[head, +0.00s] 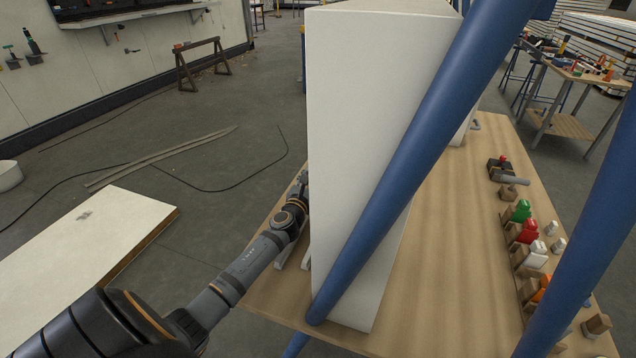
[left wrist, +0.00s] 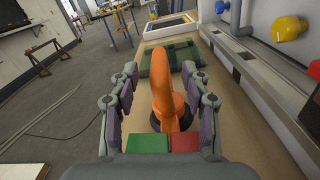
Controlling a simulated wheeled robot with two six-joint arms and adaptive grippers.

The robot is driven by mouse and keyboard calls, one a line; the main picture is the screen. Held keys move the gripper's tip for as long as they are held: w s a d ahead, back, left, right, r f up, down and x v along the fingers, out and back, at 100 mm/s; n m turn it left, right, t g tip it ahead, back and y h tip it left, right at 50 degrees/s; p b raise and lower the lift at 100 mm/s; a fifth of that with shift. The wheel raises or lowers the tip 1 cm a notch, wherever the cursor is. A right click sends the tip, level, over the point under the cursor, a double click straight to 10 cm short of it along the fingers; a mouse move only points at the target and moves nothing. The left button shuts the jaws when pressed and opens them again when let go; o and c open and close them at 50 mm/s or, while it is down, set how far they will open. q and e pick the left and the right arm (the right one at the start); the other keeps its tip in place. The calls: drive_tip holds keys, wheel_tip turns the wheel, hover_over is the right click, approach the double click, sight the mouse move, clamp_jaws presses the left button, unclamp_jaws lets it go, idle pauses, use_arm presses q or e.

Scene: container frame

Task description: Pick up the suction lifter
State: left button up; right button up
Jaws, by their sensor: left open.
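The suction lifter (left wrist: 172,92) shows in the left wrist view as an orange curved handle with a dark round base low on the wooden table. My left gripper (left wrist: 160,74) is open, with one finger on each side of the orange handle. Gaps show between the fingers and the handle. In the head view my left arm reaches in from the left, and its end (head: 303,188) is partly hidden behind a tall white panel. The lifter is hidden there. My right gripper is not in view.
The tall white panel (head: 352,130) stands on the table (head: 440,240) close beside my left arm. Blue frame tubes (head: 425,140) cross in front. A dark green checked pad (left wrist: 182,58) lies beyond the lifter. A wall with a yellow knob (left wrist: 288,27) stands to the right.

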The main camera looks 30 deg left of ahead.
use_arm(q)
drive_tip(key=shift+w+a+f, duration=0.1)
drive_tip(key=shift+w+f, duration=0.05)
drive_tip(key=shift+w, duration=0.45)
drive_tip(key=shift+s, duration=0.1)
drive_tip(key=shift+c, duration=0.3)
clamp_jaws()
wheel_tip(320, 180, up, 18)
drive_tip(key=p, duration=1)
drive_tip(key=shift+p, duration=0.4)
